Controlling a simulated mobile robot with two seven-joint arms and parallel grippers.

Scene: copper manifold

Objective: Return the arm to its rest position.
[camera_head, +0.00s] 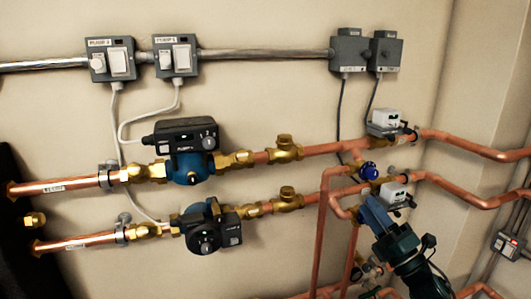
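My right gripper (370,207) comes in from the bottom right, with a dark wrist and a blue front part. It is in front of the lower copper pipe, just below a round blue knob (369,171) and beside the lower white actuator box (394,194). Its fingertips are too small and dark to tell whether they are open or shut. I cannot tell whether it touches the pipe. I see nothing held in it. My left gripper is not in view.
Two copper pipe runs cross the wall, with an upper pump (188,160) and a lower pump (205,228). A second white actuator box (388,122) sits on the upper run. Vertical pipes (320,245) stand left of my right arm. Grey switch boxes (110,60) are above.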

